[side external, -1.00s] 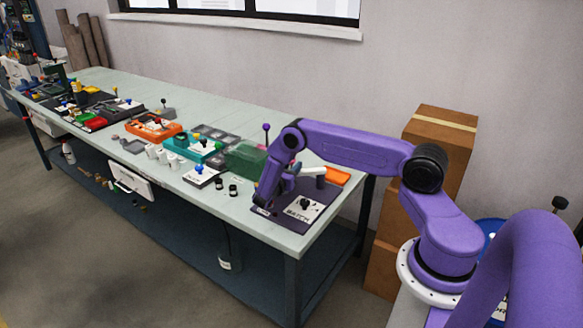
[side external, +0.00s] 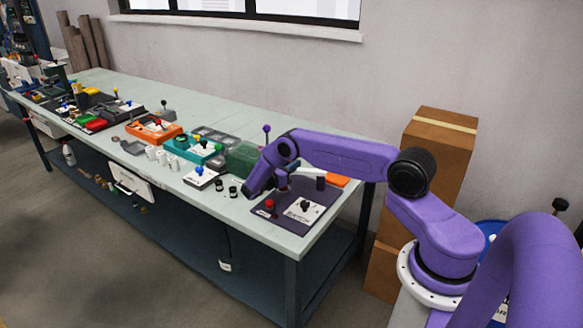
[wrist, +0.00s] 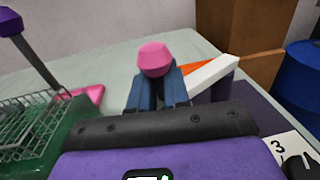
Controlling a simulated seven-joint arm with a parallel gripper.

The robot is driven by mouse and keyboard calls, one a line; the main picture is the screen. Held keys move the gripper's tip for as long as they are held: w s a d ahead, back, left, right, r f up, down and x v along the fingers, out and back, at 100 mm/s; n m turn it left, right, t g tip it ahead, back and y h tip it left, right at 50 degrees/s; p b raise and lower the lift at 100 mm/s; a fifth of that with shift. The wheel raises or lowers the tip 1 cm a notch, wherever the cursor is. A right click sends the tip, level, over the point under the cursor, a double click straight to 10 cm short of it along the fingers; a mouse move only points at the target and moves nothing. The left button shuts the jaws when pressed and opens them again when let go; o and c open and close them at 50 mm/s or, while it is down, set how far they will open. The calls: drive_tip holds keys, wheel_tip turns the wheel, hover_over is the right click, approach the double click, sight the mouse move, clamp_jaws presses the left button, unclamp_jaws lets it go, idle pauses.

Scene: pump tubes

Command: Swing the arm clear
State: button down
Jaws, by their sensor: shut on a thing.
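My gripper (wrist: 158,80) shows in the wrist view with its two blue-grey fingers shut on a pink faceted knob (wrist: 154,57). What lies below the knob is hidden by the fingers. In the side view my wrist stands low over the left edge of a dark purple mat (side external: 270,226), and the fingertips cannot be made out. The mat carries a white card with a black knob (side external: 304,204) and a red button (side external: 269,203), both in front of my wrist.
A green box (side external: 243,158) and a post with a purple knob (side external: 266,129) stand close behind my wrist. A white bar (wrist: 213,76) and orange part lie just beyond the fingers. Cardboard boxes (side external: 440,145) stand right. Several trays line the bench to the left.

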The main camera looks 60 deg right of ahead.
drive_tip(key=shift+w+d+r+m+g+y, duration=0.2)
drive_tip(key=shift+d+m+g, duration=0.25)
drive_tip(key=shift+g, duration=0.25)
drive_tip(key=shift+w+d+r+m+g+y, duration=0.1)
drive_tip(key=shift+w+d+m+g, duration=0.15)
drive_tip(key=shift+m+g, duration=0.35)
drive_tip(key=shift+d, duration=0.1)
drive_tip(key=c, duration=1.2)
unclamp_jaws()
drive_tip(key=shift+s, duration=0.1)
drive_tip(key=shift+f, duration=0.1)
drive_tip(key=shift+a, duration=0.5)
drive_tip(key=shift+g, duration=0.3)
drive_tip(key=v, duration=1.1)
